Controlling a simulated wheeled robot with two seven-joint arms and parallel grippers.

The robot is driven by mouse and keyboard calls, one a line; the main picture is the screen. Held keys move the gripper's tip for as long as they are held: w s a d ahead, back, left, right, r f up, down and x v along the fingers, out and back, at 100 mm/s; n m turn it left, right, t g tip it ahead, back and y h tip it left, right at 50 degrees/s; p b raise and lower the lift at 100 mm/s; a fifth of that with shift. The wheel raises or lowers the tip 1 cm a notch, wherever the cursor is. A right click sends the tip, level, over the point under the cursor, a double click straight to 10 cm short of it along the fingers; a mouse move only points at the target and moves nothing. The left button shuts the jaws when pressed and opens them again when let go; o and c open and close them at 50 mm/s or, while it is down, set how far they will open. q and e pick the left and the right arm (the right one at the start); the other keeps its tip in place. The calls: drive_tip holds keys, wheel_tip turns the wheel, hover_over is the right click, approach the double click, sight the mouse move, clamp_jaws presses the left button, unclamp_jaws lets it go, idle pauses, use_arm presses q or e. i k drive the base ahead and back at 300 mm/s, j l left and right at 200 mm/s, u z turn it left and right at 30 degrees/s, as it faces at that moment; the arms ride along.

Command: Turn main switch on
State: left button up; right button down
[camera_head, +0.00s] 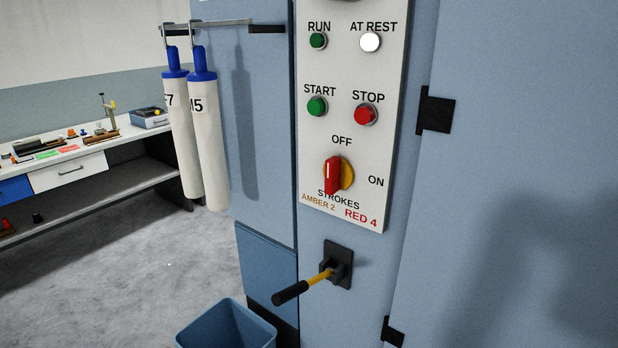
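The main switch (333,175) is a red rotary handle on a yellow disc, low on the white control panel (338,110). Its red handle stands upright, in line with the OFF label (342,140) above it. The ON label (376,181) is to the right of the switch. Neither gripper shows in the head view.
Above the switch are a green START button (317,106), a red STOP button (366,115) and two lamps; AT REST (370,42) looks white. A lever (307,285) juts out below the panel. Two white tubes (207,140) hang left. A blue bin (227,326) stands below.

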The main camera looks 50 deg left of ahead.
sight(339, 175)
drive_tip(key=u, duration=1.5)
